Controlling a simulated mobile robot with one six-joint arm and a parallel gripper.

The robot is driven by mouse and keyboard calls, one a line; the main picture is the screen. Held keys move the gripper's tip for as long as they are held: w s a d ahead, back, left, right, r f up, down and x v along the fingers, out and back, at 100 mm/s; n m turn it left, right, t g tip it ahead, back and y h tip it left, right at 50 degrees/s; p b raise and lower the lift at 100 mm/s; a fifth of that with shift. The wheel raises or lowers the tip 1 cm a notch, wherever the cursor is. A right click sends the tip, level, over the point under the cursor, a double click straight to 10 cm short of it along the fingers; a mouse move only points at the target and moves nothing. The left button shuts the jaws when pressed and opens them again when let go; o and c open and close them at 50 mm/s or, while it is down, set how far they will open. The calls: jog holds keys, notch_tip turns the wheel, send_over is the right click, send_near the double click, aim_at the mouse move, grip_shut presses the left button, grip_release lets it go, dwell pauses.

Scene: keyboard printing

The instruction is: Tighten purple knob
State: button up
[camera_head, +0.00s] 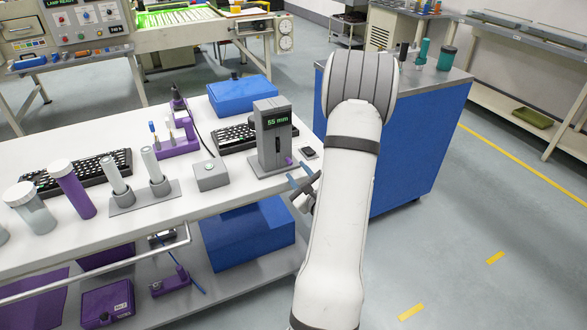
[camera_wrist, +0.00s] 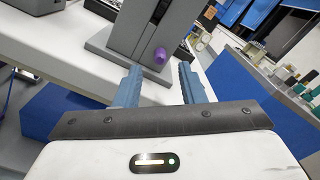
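The purple knob (camera_wrist: 160,56) sits on the lower front of a grey upright device in the wrist view. In the head view the device (camera_head: 272,130) stands at the table's right end with a green "55 mm" display, and the small knob (camera_head: 289,161) shows at its lower right. My gripper (camera_wrist: 158,80) is open, its two blue fingers apart. The knob lies just beyond the fingertips, roughly between them in the picture, and is not held. In the head view my gripper (camera_head: 305,183) is at the table edge beside the device, partly hidden by my arm.
The white table (camera_head: 232,195) holds a grey box (camera_head: 210,174), keyboards (camera_head: 85,174), tubes and a blue box (camera_head: 240,94). A blue cabinet (camera_head: 425,140) stands right of my arm. A small black item (camera_head: 309,152) lies near the device. The floor at right is clear.

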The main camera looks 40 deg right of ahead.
jog(key=v, duration=0.4)
jog(key=shift+w, duration=0.1)
dwell(0.4)
jog(key=w+a+r+n+g+p, duration=0.45)
jog(key=a+r+n+g, duration=0.45)
jog(key=n, duration=0.7)
jog(key=s+a+r+n+g+y+p, duration=0.1)
jog(key=s+a+r+n+g+y, duration=0.1)
jog(key=s+a+n, duration=0.5)
jog(key=s+a+r+n+g+y+p, duration=0.2)
jog(key=s+a+r+n+g, duration=0.2)
jog(key=a, duration=0.9)
jog(key=s+r+n, duration=0.3)
jog(key=s+n, duration=0.1)
jog(key=s, duration=0.1)
jog(key=shift+n, duration=0.3)
jog(key=shift+r, duration=0.1)
